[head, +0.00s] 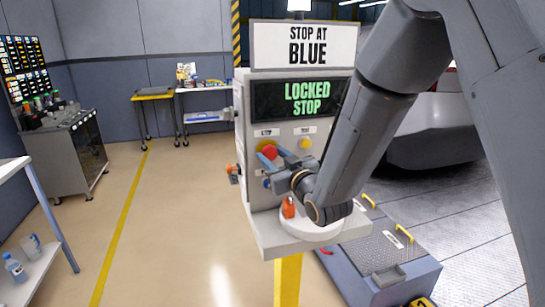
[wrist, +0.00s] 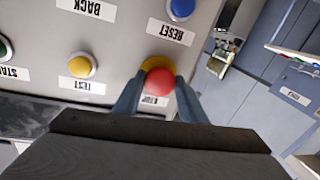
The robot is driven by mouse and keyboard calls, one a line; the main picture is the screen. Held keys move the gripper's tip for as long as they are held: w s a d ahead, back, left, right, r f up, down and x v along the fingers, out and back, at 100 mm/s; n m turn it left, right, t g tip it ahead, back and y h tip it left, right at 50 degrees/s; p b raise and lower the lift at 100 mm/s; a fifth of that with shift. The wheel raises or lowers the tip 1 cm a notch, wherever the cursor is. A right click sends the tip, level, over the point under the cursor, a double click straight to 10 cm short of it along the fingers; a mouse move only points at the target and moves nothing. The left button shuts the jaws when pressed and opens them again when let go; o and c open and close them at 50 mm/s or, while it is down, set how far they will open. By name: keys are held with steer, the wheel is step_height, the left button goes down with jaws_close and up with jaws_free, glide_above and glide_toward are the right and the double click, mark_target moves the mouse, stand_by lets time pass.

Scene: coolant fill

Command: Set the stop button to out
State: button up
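The stop button is a red round cap (wrist: 158,82) on a yellow collar, with a STOP label beside it in the wrist view. In the head view the red cap (head: 270,152) is on the left of the panel front. My gripper (wrist: 159,84) has one finger on each side of the cap, close against it. I cannot tell whether the fingers press on it or stand just clear. In the head view my gripper (head: 274,156) reaches the button from the right. The display (head: 307,99) reads LOCKED STOP in green. A sign (head: 308,45) above reads STOP AT BLUE.
A yellow TEST button (wrist: 80,66) and a blue RESET button (wrist: 181,9) sit near the stop button. A grey unit with yellow handles (head: 385,255) stands at the right.

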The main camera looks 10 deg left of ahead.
steer(key=c, duration=0.7)
steer(key=shift+b+v, duration=0.5)
steer(key=shift+v, duration=0.25)
jaws_close()
steer(key=o, duration=1.4)
jaws_free()
steer(key=shift+s, duration=0.15)
steer(key=b+v, duration=0.2)
steer(key=v, duration=0.5)
steer(key=shift+s+d, duration=0.2)
steer(key=shift+s, duration=0.15)
